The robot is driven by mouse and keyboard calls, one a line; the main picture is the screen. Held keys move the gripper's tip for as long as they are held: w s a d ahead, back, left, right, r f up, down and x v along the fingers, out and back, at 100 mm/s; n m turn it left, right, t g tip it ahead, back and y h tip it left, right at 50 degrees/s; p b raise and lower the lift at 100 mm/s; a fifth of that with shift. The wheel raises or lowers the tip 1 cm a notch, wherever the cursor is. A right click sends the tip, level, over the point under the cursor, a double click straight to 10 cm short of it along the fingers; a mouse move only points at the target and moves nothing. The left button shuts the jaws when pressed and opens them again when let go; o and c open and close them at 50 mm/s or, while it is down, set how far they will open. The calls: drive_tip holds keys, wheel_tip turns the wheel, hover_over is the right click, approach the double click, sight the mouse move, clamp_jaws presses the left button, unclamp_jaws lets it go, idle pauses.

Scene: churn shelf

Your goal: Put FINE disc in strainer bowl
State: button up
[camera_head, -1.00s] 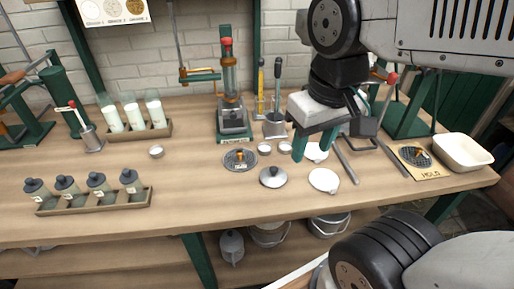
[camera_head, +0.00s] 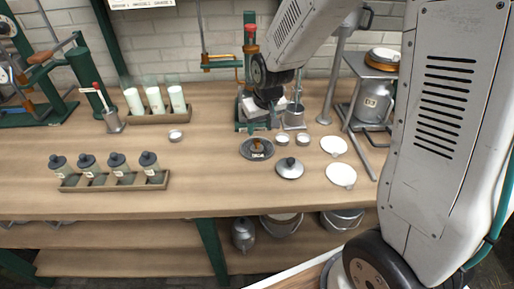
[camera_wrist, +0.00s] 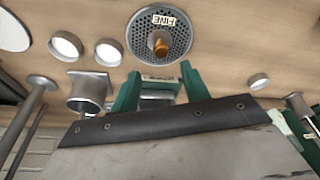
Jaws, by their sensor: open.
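The FINE disc (camera_head: 257,150) is a dark perforated round plate with an orange knob, lying flat on the bench. It also shows in the wrist view (camera_wrist: 150,45), with its FINE label upside down. My gripper (camera_head: 259,126) is over the bench just behind the disc. In the wrist view its two green fingers (camera_wrist: 158,75) are apart and empty, with the disc beyond their tips and not touched. No vessel in view can be made out for sure as the strainer bowl.
A knobbed metal lid (camera_head: 290,170) and white round plates (camera_head: 333,146) lie right of the disc. Small white dishes (camera_head: 282,140) are close by. A metal cup (camera_head: 293,117) stands behind. A bottle rack (camera_head: 112,182) is front left. My arm hides the bench's right end.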

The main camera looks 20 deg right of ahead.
sight(257, 141)
drive_tip(key=x, duration=0.6)
drive_tip(key=shift+s+a+f, duration=0.15)
drive_tip(key=shift+s+f, duration=0.1)
drive_tip(key=shift+s, duration=0.1)
drive_tip(key=shift+c, duration=0.4)
clamp_jaws()
